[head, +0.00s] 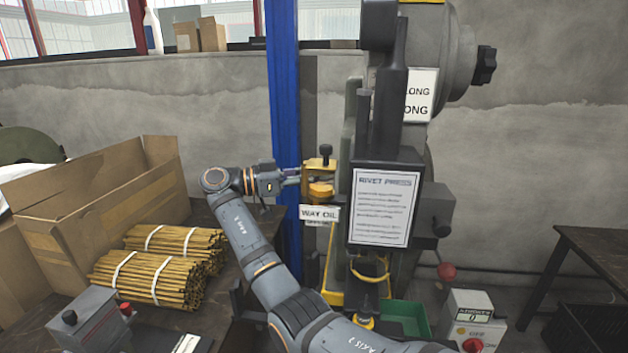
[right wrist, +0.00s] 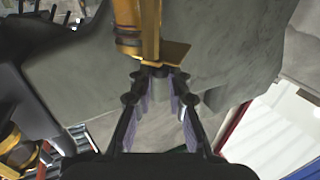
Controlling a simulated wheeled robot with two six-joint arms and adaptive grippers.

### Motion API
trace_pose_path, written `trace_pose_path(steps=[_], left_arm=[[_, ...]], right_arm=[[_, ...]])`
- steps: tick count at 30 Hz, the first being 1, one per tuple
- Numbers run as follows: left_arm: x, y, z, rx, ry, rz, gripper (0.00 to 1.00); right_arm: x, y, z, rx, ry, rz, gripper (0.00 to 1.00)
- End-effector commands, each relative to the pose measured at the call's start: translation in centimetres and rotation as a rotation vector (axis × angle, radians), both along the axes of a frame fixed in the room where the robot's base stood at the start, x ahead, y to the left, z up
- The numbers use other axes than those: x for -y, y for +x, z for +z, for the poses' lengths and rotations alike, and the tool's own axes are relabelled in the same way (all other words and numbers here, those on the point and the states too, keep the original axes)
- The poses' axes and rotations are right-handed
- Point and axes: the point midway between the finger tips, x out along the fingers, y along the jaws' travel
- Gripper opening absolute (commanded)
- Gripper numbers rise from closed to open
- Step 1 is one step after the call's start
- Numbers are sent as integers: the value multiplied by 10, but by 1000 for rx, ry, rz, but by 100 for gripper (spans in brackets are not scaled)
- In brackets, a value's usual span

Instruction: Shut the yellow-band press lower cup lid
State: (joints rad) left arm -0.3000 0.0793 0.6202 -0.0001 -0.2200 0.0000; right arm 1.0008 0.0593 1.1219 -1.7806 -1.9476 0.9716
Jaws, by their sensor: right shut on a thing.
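A yellow oil cup (head: 320,189) with a "WAY OIL" label (head: 319,214) is mounted on the left side of the press (head: 395,125). A flat yellow lid plate (head: 320,165) shows above it, below a dark knob. My right gripper (head: 296,178) reaches the cup from the left. In the right wrist view, the fingertips (right wrist: 160,72) of this gripper come together at the edge of a brass-yellow plate (right wrist: 172,52), beside the yellow cup body (right wrist: 128,28). The lid's exact angle is hard to tell. My left gripper is not in view.
A blue post (head: 283,95) stands just behind my right gripper. Bundles of brown rods (head: 150,275) and an open cardboard box (head: 100,190) lie on the left bench.

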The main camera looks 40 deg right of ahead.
Motion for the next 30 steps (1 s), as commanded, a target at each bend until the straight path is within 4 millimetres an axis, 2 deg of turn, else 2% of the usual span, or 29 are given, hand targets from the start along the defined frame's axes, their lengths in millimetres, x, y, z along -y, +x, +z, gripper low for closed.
trace_pose_path(steps=[4,5,9,10,20,23,30], left_arm=[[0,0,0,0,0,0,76],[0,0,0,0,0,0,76],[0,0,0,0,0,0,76],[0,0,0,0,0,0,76],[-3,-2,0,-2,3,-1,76],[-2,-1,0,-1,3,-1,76],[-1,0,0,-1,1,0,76]], right_arm=[[0,0,-1,-1,3,1,0],[0,0,-1,-1,3,1,19],[0,0,-1,-1,3,2,38],[0,0,-1,-1,3,2,40],[0,0,5,2,1,3,40],[0,0,21,4,0,3,40],[0,0,74,3,1,2,40]])
